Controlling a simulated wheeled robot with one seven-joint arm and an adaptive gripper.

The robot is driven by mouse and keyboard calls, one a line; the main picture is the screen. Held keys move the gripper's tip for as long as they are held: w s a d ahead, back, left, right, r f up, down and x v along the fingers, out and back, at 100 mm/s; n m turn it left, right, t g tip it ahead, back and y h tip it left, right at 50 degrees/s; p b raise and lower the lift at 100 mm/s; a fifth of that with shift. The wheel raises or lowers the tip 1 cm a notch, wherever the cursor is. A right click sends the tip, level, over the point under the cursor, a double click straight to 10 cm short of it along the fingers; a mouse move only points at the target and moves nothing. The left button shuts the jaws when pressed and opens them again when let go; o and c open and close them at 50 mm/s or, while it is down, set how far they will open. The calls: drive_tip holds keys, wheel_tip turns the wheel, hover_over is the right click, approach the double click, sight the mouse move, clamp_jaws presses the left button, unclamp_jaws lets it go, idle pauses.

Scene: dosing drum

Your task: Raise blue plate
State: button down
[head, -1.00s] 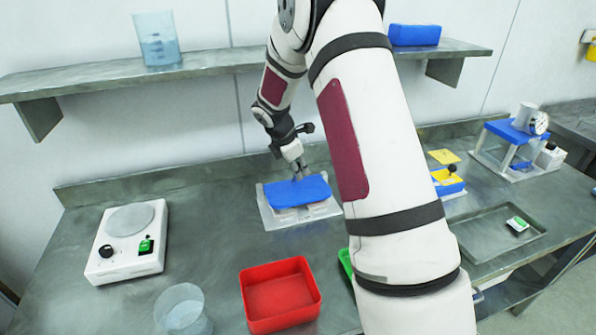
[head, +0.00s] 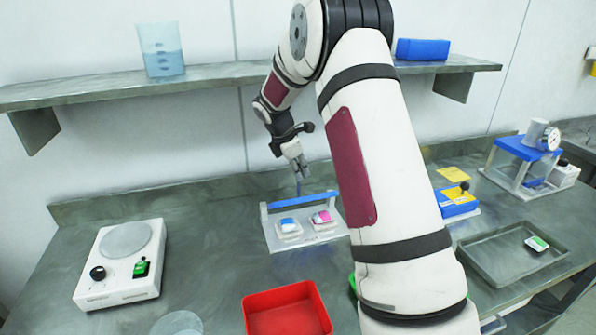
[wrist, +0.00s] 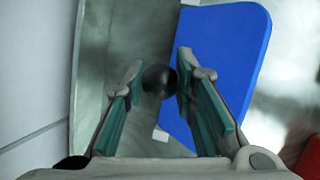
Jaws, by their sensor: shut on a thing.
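The blue plate (head: 300,200) is tilted up at the back of a pale base (head: 305,237) and shows nearly edge-on in the head view. It fills much of the wrist view (wrist: 225,55) to the right of the fingers. My gripper (head: 300,175) is above the plate. In the wrist view my gripper (wrist: 158,78) is shut on a black ball knob (wrist: 159,80). How the knob joins the plate is hidden. Two small packets, one blue and white (head: 288,225) and one pink and white (head: 321,218), lie uncovered on the base.
A white scale (head: 122,265) stands at left and a red bin (head: 288,312) in front. A blue-topped device (head: 458,200) and a grey tray (head: 510,254) are at right. A shelf (head: 200,76) with a beaker (head: 162,50) runs above the bench.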

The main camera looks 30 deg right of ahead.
drive_tip(key=shift+w+r, duration=0.1)
drive_tip(key=shift+w, duration=0.05)
drive_tip(key=c, duration=1.3)
unclamp_jaws()
drive_tip(key=shift+a+r, duration=0.25)
drive_tip(key=shift+r, duration=0.2)
drive_tip(key=s+a, duration=0.4)
drive_tip(key=a, duration=0.7)
drive_tip(key=shift+a, duration=0.2)
drive_tip(key=shift+s, duration=0.1)
